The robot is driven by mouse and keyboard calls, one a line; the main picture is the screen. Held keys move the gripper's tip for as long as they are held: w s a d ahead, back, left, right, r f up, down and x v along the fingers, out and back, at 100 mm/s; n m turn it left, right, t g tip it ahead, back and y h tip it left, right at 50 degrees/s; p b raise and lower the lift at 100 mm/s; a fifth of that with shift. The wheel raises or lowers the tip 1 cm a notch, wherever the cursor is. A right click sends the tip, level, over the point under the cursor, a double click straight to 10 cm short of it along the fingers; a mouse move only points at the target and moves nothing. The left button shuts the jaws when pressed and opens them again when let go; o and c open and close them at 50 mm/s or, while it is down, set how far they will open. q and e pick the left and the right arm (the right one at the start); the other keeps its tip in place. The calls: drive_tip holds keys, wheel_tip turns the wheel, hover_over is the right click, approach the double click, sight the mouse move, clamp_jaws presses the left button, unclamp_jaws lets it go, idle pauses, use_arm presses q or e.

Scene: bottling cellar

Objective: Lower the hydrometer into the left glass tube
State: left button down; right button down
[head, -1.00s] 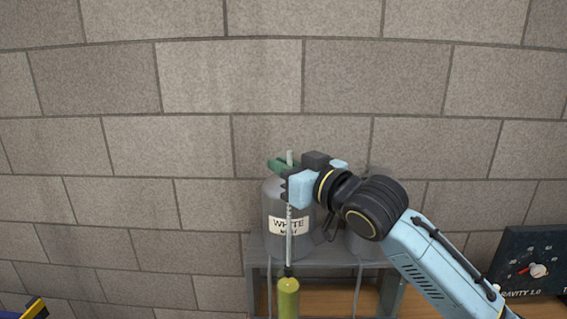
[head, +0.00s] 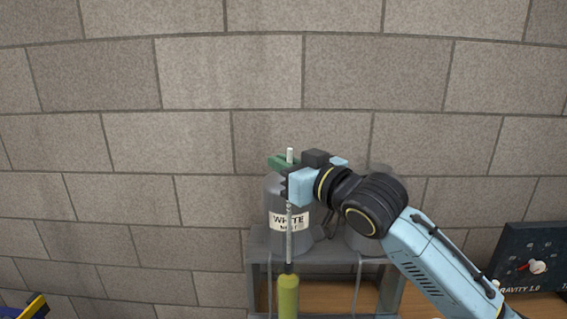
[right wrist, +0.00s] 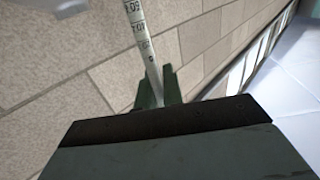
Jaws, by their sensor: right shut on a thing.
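The hydrometer hangs upright in the head view, with a thin pale stem (head: 289,235) and a yellow-green bulb (head: 288,294) whose lower end is cut off by the bottom edge. My right gripper (head: 284,163) is shut on its stem near the top, and a short piece of stem sticks up above the green fingers. In the right wrist view the scaled stem (right wrist: 137,35) stands between the green fingers (right wrist: 160,88). The left glass tube cannot be made out in either view. My left gripper is not in view.
A grey vessel labelled WHITE (head: 279,240) stands on a grey stand (head: 264,257) behind the hydrometer; another grey vessel is mostly hidden by my right arm. A dark panel (head: 530,252) marked GRAVITY is at the right. A yellow and black thing (head: 36,306) shows at lower left. A block wall closes the back.

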sight(293, 240)
drive_tip(key=shift+f+b, duration=0.6)
drive_tip(key=shift+f, duration=0.9)
drive_tip(key=shift+f+b, duration=2.8)
drive_tip(key=shift+f, duration=3.55)
